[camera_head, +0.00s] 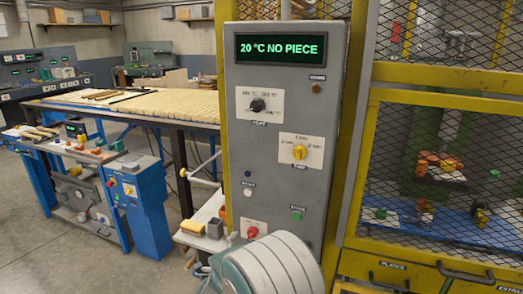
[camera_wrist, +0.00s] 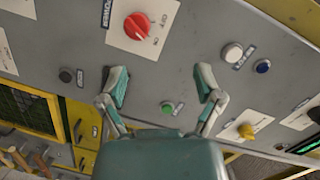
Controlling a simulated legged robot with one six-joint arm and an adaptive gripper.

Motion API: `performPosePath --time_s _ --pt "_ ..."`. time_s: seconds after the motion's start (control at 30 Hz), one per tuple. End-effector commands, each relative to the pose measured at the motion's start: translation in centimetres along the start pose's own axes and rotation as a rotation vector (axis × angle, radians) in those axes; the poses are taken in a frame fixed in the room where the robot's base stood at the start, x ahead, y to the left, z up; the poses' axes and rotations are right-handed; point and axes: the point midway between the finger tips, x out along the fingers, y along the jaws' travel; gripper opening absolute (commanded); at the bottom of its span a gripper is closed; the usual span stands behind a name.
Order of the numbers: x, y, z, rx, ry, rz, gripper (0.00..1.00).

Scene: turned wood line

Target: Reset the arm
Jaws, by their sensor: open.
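My gripper (camera_wrist: 162,84) is open and empty in the wrist view, its two teal-and-grey fingers spread apart in front of a grey control panel (camera_wrist: 190,25). A green button (camera_wrist: 168,107) shows between the fingers. A red knob (camera_wrist: 137,26) on a white plate lies just beyond the left fingertip. Whether the fingers touch the panel is not clear. In the head view, my white-and-teal arm (camera_head: 272,268) is low in front of the panel (camera_head: 285,70); the fingers are hidden there. The panel display (camera_head: 292,48) reads "20 °C NO PIECE".
The panel also carries a black knob (camera_head: 257,105), a yellow knob (camera_head: 299,151) and a white button (camera_head: 248,191). A yellow mesh cage (camera_head: 440,91) stands at right, with drawers (camera_head: 391,266) below. Wooden rods (camera_head: 150,104) lie on a line at left. Open floor is at lower left.

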Motion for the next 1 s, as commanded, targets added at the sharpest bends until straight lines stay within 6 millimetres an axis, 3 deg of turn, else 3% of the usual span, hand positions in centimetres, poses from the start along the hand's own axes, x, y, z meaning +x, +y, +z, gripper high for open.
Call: performPosePath --time_s 0.03,0.2,0.5,0.77,1.0 --pt "0.2 -1.6 -1.4 -0.012 -0.042 0.008 0.84" --pt "-0.3 -5.3 -4.7 -0.099 -0.203 0.034 0.84" --pt "-4.6 -9.1 -11.4 -0.326 -0.456 0.055 0.84" --pt "-10.9 -9.0 -17.7 -0.581 -0.637 0.088 0.84" --pt "-18.1 -6.3 -23.7 -0.837 -0.774 0.16 0.84"
